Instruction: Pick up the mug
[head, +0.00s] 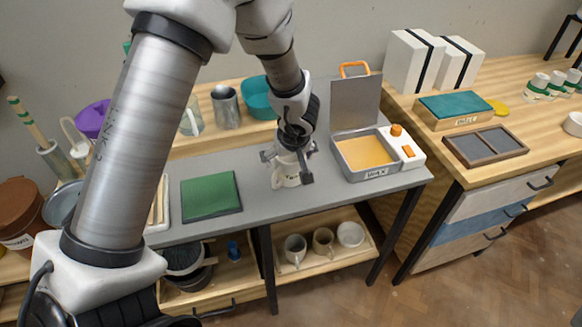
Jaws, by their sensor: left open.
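A white mug (286,176) with dark lettering stands upright on the grey tabletop (259,208), its handle to the left. My left gripper (291,166) is directly above it and points down. Its jaws are open, with a finger showing on each side of the mug. The gripper hides the mug's rim and upper part, and I cannot tell whether the fingers touch it. My right gripper is not in view.
A green pad (211,193) lies left of the mug. A wax pan (367,157) with an orange-knobbed control box stands to its right. A metal cup (226,107) and teal bowl (259,97) stand behind. Other mugs (296,248) sit on the lower shelf.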

